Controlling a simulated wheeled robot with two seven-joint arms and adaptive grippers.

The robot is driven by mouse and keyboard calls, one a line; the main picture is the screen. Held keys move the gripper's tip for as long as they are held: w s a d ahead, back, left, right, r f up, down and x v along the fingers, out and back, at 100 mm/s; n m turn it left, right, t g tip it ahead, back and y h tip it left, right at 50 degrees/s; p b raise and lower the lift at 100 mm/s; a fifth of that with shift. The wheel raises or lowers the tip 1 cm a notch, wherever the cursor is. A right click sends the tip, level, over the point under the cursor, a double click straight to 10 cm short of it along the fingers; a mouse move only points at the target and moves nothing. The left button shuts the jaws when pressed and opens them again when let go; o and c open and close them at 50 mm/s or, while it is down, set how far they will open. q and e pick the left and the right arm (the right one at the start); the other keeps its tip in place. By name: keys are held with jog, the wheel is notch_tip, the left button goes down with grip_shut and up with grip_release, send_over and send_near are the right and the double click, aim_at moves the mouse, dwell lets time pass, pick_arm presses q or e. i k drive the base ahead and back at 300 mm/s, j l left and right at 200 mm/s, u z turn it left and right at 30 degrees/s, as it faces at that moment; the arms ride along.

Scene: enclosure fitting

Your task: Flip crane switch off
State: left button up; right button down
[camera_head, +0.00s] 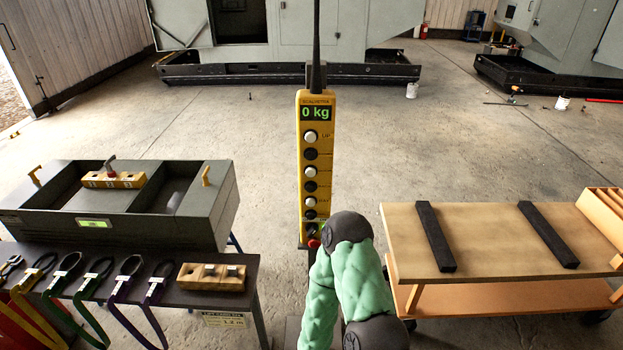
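The yellow crane pendant (317,165) hangs upright in the middle of the camera_head view. Its display (317,113) is lit and reads 0 kg. A column of white and black buttons runs down its face. A small red part (313,244) shows at its lower end; I cannot tell whether it is the switch or its position. One of my green-padded arms rises from the bottom, in front of the pendant's lower right, and covers part of that area. No fingertips show, so I cannot tell whether a gripper touches the pendant.
A wooden cart (485,235) at right carries two black bars (436,237). Grey enclosures (300,30) stand behind.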

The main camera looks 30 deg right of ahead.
aim_at(312, 228)
jog(key=z, duration=2)
jog(key=i+j+z, duration=0.1)
jog(key=i+j, duration=0.45)
jog(key=j, duration=0.15)
